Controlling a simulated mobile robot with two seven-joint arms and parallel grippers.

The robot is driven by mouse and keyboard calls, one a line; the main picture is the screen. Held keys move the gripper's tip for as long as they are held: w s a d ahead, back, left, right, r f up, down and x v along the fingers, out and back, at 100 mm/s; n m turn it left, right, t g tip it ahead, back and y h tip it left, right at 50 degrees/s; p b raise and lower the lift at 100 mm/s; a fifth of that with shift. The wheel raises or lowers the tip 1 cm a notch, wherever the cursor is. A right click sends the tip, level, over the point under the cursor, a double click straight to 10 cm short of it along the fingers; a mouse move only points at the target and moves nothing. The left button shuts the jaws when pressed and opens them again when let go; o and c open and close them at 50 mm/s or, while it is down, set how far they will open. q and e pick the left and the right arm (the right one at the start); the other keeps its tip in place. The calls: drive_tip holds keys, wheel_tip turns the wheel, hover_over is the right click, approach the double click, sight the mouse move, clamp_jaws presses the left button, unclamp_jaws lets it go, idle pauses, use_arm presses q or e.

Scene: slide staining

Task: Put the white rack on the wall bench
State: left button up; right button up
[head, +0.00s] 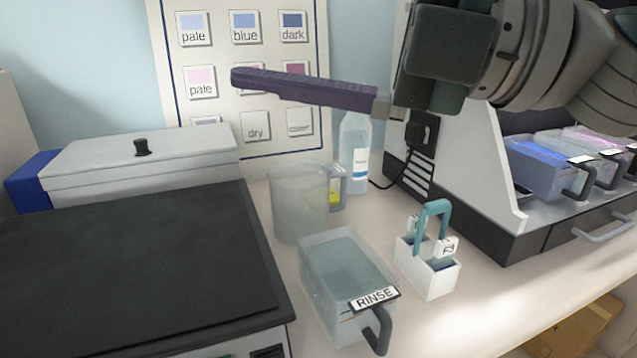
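The white rack (428,272) stands upright on the pale bench top (480,315), just right of the RINSE tub. It has a teal arched handle (434,208) and small white tags with dark marks. My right gripper (245,79) reaches in from the upper right. Its long purple-grey finger points left in front of the wall chart, above and apart from the rack. I see the fingers side-on, so their opening is hidden. Nothing touches the rack's handle. My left gripper is not in view.
The clear RINSE tub (345,275), a translucent beaker (298,205) and a bottle (354,150) stand left of the rack. A black-topped unit (130,270) fills the left. A white-sided station (470,165) with stain tubs stands right. Bench in front of the rack is clear.

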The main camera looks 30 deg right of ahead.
drive_tip(key=w+d+m+t+h, duration=0.2)
drive_tip(key=d+m+t+h, duration=0.55)
drive_tip(key=m+h, duration=0.55)
drive_tip(key=s+d+f+m+g+h, duration=0.1)
drive_tip(key=d+f+m+g+h, duration=0.2)
drive_tip(key=f+m, duration=0.35)
drive_tip(key=s+d+f+m+g+h, duration=0.25)
drive_tip(key=f+m+g, duration=0.2)
drive_tip(key=f, duration=0.25)
drive_tip(key=s+a+f+m+g+y, duration=0.1)
drive_tip(key=s+a+f+g+y, duration=0.1)
drive_tip(key=s+a+f+g, duration=0.2)
drive_tip(key=s+a+f+m+g+y, duration=0.1)
drive_tip(key=s+a+f+g+y, duration=0.2)
drive_tip(key=s+f, duration=0.7)
drive_tip(key=s+a+g, duration=0.1)
drive_tip(key=a+g, duration=0.1)
drive_tip(key=g, duration=0.1)
drive_tip(key=shift+s+a, duration=0.15)
drive_tip(key=shift+s, duration=0.05)
